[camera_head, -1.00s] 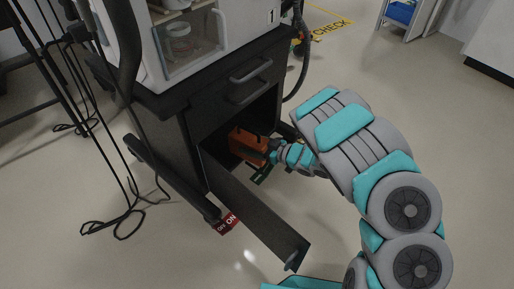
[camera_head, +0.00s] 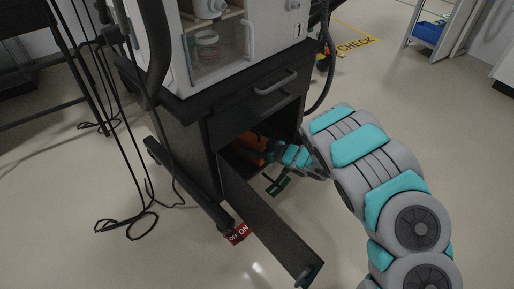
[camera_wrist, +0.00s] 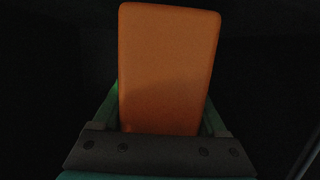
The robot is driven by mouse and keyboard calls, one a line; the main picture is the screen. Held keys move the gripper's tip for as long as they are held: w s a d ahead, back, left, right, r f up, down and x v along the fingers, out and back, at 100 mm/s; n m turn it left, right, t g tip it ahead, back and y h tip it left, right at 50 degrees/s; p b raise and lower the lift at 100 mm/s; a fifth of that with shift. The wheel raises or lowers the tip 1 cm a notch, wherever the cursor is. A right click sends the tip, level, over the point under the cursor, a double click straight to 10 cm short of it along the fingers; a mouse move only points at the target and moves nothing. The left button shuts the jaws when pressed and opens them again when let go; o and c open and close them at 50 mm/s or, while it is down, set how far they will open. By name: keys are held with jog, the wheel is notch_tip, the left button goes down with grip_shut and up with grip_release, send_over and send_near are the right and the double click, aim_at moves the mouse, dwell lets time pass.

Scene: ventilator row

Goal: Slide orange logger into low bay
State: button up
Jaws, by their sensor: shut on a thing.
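The orange logger (camera_head: 252,146) is a block inside the dark low bay (camera_head: 233,158) of the black cart, partly hidden by my gripper and the bay's edge. In the wrist view the logger (camera_wrist: 168,70) stands out in front of my gripper (camera_wrist: 160,118), with a finger along each side. My gripper is shut on it. In the head view my gripper (camera_head: 274,150) reaches in through the bay's opening from the right. The bay's door (camera_head: 268,222) hangs open toward the front. The bay's inside is too dark to tell whether the logger touches its floor or back.
A closed drawer with a handle (camera_head: 275,82) is above the bay, and a white ventilator cabinet (camera_head: 235,50) stands on top. Cables and a pole stand (camera_head: 115,120) are at the left. A red label (camera_head: 238,233) shows by the cart's foot.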

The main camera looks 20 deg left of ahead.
aim_at(245, 139)
jog(key=shift+w+r+x, duration=0.1)
jog(key=shift+r+x, duration=0.05)
jog(key=shift+x, duration=0.75)
jog(key=shift+w+r+x, duration=0.1)
jog(key=shift+r+x, duration=0.1)
jog(key=shift+x, duration=0.7)
jog(key=shift+w+a+f, duration=0.3)
jog(key=shift+a+f, duration=0.05)
jog(key=shift+f, duration=0.1)
jog(key=shift+f, duration=0.15)
jog(key=o, duration=1.3)
jog(key=shift+f, duration=0.1)
